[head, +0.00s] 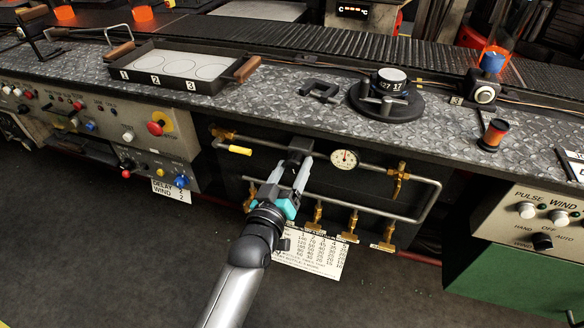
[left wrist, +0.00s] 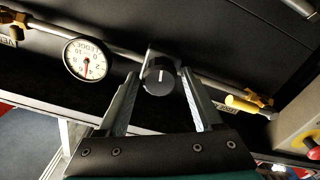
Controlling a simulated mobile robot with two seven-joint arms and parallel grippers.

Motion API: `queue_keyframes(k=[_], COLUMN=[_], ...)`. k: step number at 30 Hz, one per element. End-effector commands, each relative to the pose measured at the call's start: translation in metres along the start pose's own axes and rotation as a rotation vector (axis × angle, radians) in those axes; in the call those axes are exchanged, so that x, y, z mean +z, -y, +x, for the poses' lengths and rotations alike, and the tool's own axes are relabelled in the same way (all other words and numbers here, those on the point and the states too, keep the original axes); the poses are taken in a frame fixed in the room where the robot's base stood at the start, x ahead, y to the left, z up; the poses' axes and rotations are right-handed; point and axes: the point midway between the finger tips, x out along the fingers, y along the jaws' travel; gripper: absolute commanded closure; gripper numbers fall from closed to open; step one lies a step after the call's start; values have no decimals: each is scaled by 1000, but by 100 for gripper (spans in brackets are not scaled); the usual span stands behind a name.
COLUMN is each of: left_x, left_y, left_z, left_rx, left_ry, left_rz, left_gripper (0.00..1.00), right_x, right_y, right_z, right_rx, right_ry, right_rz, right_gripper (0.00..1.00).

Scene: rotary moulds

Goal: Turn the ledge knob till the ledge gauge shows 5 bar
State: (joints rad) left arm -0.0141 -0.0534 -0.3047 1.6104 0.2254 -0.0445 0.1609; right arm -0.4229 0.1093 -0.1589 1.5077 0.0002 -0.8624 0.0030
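The ledge knob (left wrist: 160,77) is dark and round with a pale pointer line, on the pipe in the left wrist view. In the head view it is mostly hidden behind my left gripper (head: 291,170). My left gripper, seen in the left wrist view (left wrist: 161,80), is open, one finger on each side of the knob with a visible gap to each. The ledge gauge (head: 345,160) is a round white dial right of the knob; in the left wrist view the gauge (left wrist: 87,60) is at left, its needle visible but its reading unclear. My right gripper is not in view.
Brass valves (head: 352,223) hang along the lower pipe, and a yellow-handled valve (head: 240,150) sits left of the knob. A printed chart (head: 315,258) is below. The ledge above carries a tray (head: 185,67) and a round mould (head: 388,98).

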Motion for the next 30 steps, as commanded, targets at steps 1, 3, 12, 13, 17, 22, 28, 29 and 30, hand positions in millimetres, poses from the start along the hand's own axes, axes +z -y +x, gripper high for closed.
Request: queue_keyframes(k=[1, 3, 12, 13, 17, 22, 28, 29, 30], left_x=[0, 0, 0, 0, 0, -1, -1, -1, -1], left_y=[0, 0, 0, 0, 0, 0, -1, 0, 0], left_z=[0, 0, -1, -2, -11, -32, -59, -64, -70], left_rx=[0, 0, 0, 0, -1, -1, -1, -1, -1], left_ry=[0, 0, 0, 0, 1, 2, 3, 3, 3], left_rz=[0, 1, 1, 1, 1, 1, 1, 1, 1], left_gripper=[26, 19, 19, 19, 19, 19, 19, 19, 19], right_x=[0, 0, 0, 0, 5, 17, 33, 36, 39], right_y=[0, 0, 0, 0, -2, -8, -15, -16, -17], right_z=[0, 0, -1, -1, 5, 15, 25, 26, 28], right_rx=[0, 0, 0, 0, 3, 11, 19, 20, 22], right_ry=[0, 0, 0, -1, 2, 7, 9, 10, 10], right_rz=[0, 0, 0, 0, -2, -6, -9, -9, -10], right_gripper=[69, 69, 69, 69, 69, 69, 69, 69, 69])
